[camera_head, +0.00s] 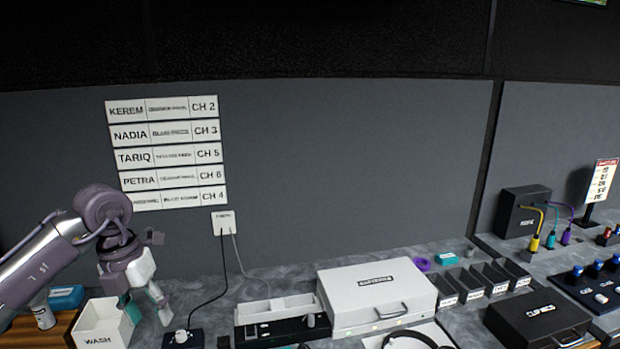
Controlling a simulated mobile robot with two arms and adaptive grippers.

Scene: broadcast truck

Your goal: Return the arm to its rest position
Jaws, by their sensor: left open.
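My left arm (48,255) comes in from the left edge, with its wrist raised. My left gripper (143,300) hangs downward above the left part of the desk, over the right side of the white box marked WASH (98,338). Its fingers are apart and nothing shows clearly between them. A teal shape near the fingers is partly hidden, and I cannot tell what it is. My right arm and gripper are not in view.
A white case (376,287), a white tray unit (275,310) and a small dark device with a white knob (182,338) stand to the gripper's right. A black case (538,318) and a black box with coloured cables (522,212) are farther right. A grey wall stands behind.

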